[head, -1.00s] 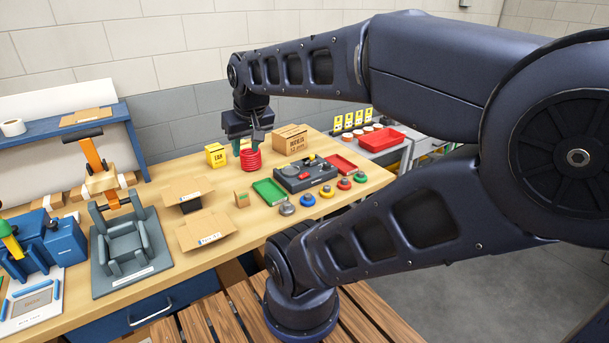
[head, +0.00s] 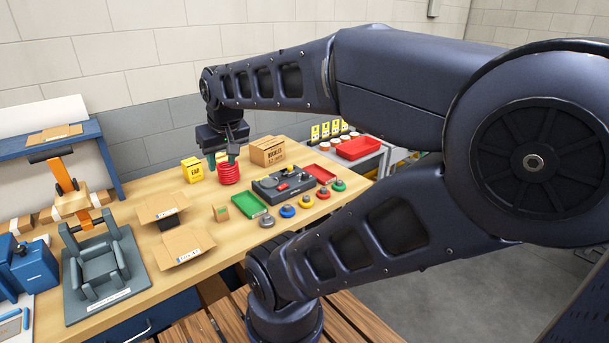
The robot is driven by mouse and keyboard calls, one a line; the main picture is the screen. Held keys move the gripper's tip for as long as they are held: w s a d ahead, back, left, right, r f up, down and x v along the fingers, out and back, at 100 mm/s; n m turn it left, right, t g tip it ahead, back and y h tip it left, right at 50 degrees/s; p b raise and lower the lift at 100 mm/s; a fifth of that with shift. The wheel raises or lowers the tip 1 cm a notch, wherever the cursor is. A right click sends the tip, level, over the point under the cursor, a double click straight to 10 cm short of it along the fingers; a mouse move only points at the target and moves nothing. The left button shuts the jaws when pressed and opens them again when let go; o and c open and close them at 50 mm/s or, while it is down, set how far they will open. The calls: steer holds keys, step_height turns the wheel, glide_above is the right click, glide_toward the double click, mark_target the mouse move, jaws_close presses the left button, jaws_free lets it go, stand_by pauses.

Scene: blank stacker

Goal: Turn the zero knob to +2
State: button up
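My gripper (head: 222,159) hangs at the end of my arm over the back of the bench, pointing down. Its two fingers look apart. It is just above or in front of a red ribbed stack (head: 229,174); I cannot tell whether they touch. No zero knob or +2 mark can be made out at this size. My gripper is to the left of this device and apart from it.
A green tray (head: 249,207), a red tray (head: 320,175) and several coloured round pieces surround the device. A yellow box (head: 192,169) and a cardboard box (head: 268,151) stand behind. Open cartons (head: 182,245) and a grey fixture (head: 103,262) lie left. My forearm crosses the right side.

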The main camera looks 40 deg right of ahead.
steer(key=shift+o, duration=1)
steer(key=shift+w, duration=0.1)
steer(key=w+d+g, duration=0.1)
steer(key=w+d, duration=0.8)
steer(key=w, duration=0.1)
steer(key=m+g, duration=0.2)
steer(key=g, duration=0.2)
glide_above(305, 174)
step_height(305, 174, down, 16)
steer(key=r, duration=0.1)
step_height(305, 174, down, 11)
steer(key=shift+w+d, duration=0.1)
steer(key=c, duration=1)
